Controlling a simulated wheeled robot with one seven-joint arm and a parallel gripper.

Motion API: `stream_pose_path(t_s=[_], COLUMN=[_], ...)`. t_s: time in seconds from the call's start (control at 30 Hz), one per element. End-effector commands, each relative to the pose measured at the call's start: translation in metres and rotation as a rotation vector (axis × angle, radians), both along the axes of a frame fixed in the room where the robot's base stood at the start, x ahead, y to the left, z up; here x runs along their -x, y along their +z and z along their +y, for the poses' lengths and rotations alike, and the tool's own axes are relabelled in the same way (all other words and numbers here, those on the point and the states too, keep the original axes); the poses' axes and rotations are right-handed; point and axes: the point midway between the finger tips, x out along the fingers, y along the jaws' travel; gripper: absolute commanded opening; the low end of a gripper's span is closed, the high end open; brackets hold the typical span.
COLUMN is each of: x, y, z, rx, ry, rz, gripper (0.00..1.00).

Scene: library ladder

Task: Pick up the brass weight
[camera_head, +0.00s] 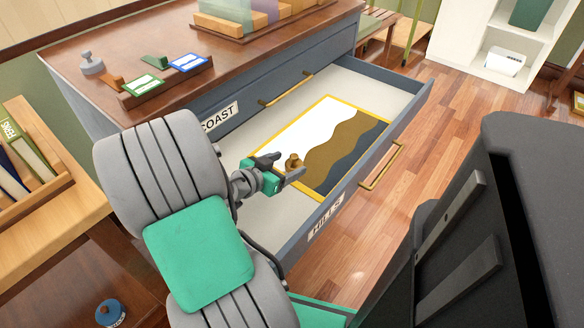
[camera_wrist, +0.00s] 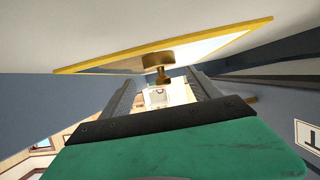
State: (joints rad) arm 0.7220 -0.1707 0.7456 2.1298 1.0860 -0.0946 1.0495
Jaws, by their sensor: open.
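The brass weight (camera_head: 293,161), a small knobbed brass piece, stands on the yellow-edged map sheet (camera_head: 330,123) inside the open drawer marked HILLS (camera_head: 325,220). My gripper (camera_head: 283,168) is inside the drawer with its fingers beside the weight. In the wrist view the brass weight (camera_wrist: 158,65) shows beyond and between the two spread fingers of my gripper (camera_wrist: 160,90). The fingers are open, and I cannot tell whether either one touches the weight. The sheet also shows behind the weight in the wrist view (camera_wrist: 215,46).
The cabinet top (camera_head: 75,55) holds a grey knobbed weight (camera_head: 92,63), a tray with cards (camera_head: 160,88) and a clear-sided box (camera_head: 235,15). The closed COAST drawer (camera_head: 240,112) is above. The drawer's front wall and brass handle (camera_head: 382,167) stand near my gripper. Wooden floor (camera_head: 470,80) is clear at right.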

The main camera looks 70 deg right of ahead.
Motion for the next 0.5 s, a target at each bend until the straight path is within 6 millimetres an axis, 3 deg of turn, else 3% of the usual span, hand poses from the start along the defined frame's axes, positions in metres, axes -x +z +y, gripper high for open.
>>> stream_pose_path(t_s=[0.2, 0.5], x=[0.013, 0.015], y=[-0.018, -0.018], z=[-0.032, -0.038], rx=[-0.002, -0.003], ry=[-0.001, 0.004], rz=[-0.001, -0.001], gripper=[0.71, 0.69])
